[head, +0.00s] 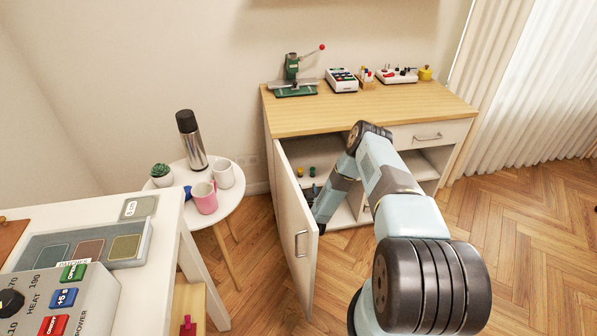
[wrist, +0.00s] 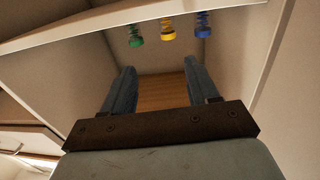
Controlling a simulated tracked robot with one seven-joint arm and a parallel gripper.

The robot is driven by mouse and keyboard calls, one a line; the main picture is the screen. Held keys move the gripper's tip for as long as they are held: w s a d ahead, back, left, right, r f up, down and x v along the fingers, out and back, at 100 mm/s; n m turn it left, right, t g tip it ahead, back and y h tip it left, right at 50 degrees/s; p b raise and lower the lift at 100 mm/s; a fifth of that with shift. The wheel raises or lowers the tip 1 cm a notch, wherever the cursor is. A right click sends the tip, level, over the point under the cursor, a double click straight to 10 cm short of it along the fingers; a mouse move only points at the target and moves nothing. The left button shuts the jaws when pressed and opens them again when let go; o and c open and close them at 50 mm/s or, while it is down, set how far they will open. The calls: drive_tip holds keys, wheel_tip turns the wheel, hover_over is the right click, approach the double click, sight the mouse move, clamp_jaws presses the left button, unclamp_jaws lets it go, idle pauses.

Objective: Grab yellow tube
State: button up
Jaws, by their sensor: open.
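The yellow tube (wrist: 168,29) is a small coil-like piece with a yellow end at the top of the wrist view. It stands between a similar green piece (wrist: 136,36) and a blue piece (wrist: 202,27). In the head view, small yellow (head: 300,171) and green (head: 312,171) pieces show inside the cabinet. My gripper (wrist: 160,72) is open, with nothing between its two fingers. In the wrist view the tube lies above and beyond the fingertips, apart from them. In the head view the cabinet door partly hides my gripper.
The cabinet door (head: 297,232) stands open left of my arm. A shelf edge (wrist: 130,22) crosses the wrist view near the coloured pieces. The cabinet top (head: 380,107) holds a green press (head: 292,75) and small devices. A round table (head: 215,206) stands left.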

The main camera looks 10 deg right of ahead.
approach(301, 171)
drive_tip(key=w, duration=0.4)
drive_tip(key=shift+w+d, duration=0.2)
drive_tip(key=shift+w, duration=1.2)
drive_tip(key=shift+w+d, duration=0.2)
drive_tip(key=shift+w, duration=1.25)
drive_tip(key=shift+r, duration=0.1)
clamp_jaws()
drive_tip(key=shift+r, duration=0.1)
